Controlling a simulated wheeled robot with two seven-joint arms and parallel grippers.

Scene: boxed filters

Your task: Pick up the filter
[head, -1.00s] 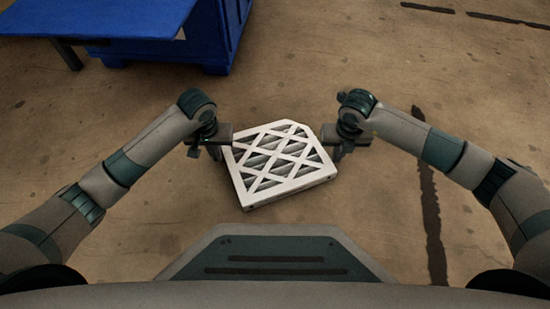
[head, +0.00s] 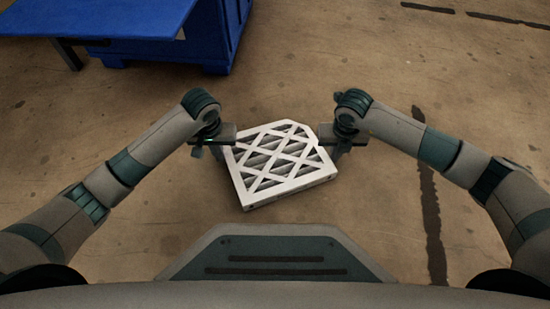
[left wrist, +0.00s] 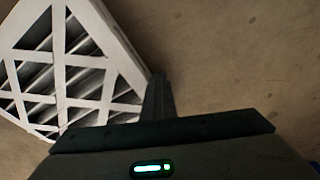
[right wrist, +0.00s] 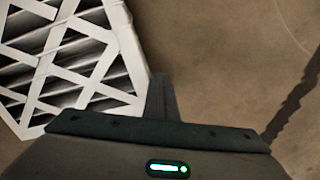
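The filter (head: 285,188) is a flat white-framed panel with a diamond lattice over grey pleats, with one cut corner. It lies face up between my two grippers in the head view. My left gripper (head: 222,150) is at its left edge and my right gripper (head: 335,152) is at its right edge. In the left wrist view the filter (left wrist: 88,62) is left of the closed fingers (left wrist: 158,100), close to them. In the right wrist view the filter (right wrist: 112,50) is likewise just left of the closed fingers (right wrist: 161,98). Exact contact is hard to tell.
A blue table (head: 100,18) and a blue bin (head: 212,40) stand at the back left. The brown concrete floor (head: 320,60) is clear around the filter. A dark streak (head: 430,210) runs along the floor at the right.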

